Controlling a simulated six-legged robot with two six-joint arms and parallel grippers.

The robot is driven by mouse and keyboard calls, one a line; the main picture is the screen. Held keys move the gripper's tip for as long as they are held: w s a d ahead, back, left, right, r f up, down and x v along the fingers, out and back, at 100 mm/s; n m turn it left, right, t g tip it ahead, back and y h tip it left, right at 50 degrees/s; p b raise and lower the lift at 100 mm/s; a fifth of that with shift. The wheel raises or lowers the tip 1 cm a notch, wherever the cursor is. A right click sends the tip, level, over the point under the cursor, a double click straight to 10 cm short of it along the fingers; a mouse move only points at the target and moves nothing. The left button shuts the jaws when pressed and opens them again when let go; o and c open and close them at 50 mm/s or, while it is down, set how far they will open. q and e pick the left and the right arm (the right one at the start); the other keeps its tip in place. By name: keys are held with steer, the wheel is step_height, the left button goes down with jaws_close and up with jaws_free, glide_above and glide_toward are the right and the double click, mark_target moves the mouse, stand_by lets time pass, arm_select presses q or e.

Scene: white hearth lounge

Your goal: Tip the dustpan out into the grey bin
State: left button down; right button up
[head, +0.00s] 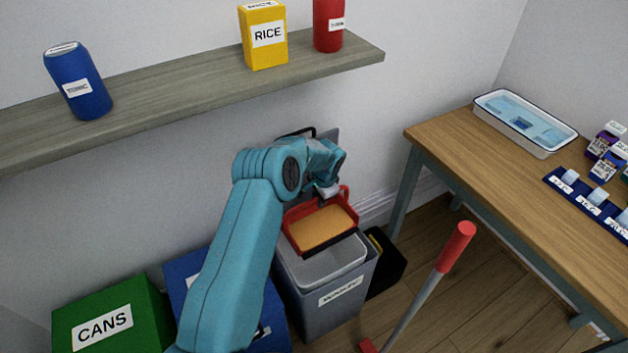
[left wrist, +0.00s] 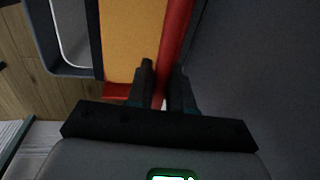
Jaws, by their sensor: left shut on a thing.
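The red dustpan (head: 291,214) is over the grey bin (head: 308,314), with a flat tan-orange area inside its red rim and a dark front lip. My left gripper (head: 328,190) is at the dustpan's back edge and shut on it. In the left wrist view the fingers (left wrist: 162,88) close on the red edge of the dustpan (left wrist: 176,38), beside the orange area. The grey bin is open at the top, and its pale inside shows below the dustpan's lip. I cannot tell whether the orange area is loose sweepings or the pan's floor. My right gripper is not in view.
A blue bin (head: 186,268) and a green CANS bin (head: 112,316) stand left of the grey bin. A black box (head: 388,268) stands to its right. A red-handled stick (head: 428,290) rises in front. A shelf (head: 170,92) is above, and a wooden table (head: 490,165) is at right.

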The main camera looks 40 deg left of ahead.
arm_select(q)
steer(key=shift+s+a+r+t+y+b, duration=0.3)
steer(key=shift+s+a+y+b, duration=0.35)
steer(key=shift+s+y+b, duration=0.45)
steer(key=s+d+r+t+y+b, duration=0.1)
steer(key=d+y+b, duration=0.3)
steer(key=b, duration=1.1)
steer(key=shift+d+r+y, duration=0.3)
steer(key=shift+d+r, duration=0.05)
steer(key=shift+d, duration=0.7)
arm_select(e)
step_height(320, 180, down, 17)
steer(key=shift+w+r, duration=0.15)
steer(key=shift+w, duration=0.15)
arm_select(q)
steer(key=shift+s, duration=0.1)
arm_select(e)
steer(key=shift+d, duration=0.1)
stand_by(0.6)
